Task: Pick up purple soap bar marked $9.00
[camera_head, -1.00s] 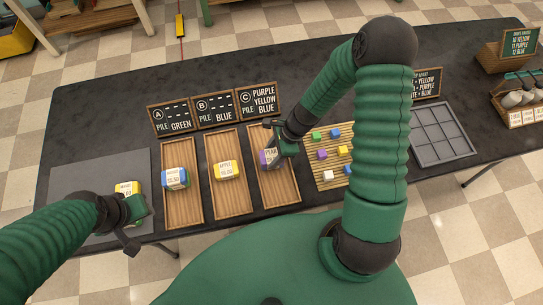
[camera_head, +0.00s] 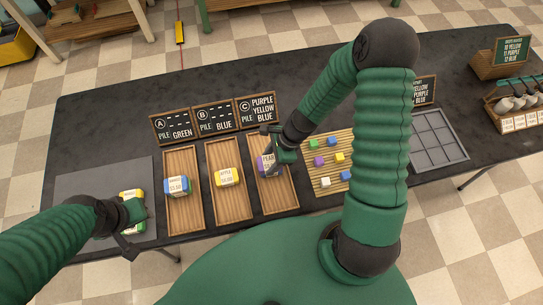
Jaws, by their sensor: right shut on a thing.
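The purple soap bar (camera_head: 266,166) with a white label is at the third wooden tray (camera_head: 282,200), under sign C. The label's price is too small to read. My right gripper (camera_head: 276,160) is shut on this bar, partly covering its right side. I cannot tell whether the bar is clear of the tray. My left gripper (camera_head: 134,219) is at the grey mat on the left, beside a yellow soap bar (camera_head: 130,197); I cannot tell how far its fingers are apart.
A blue soap (camera_head: 178,186) lies in the first tray (camera_head: 184,217) and a yellow soap (camera_head: 226,177) in the second (camera_head: 233,207). A board with small coloured cubes (camera_head: 325,196) and a grey divided tray (camera_head: 437,138) are to the right. Signs (camera_head: 217,115) stand behind the trays.

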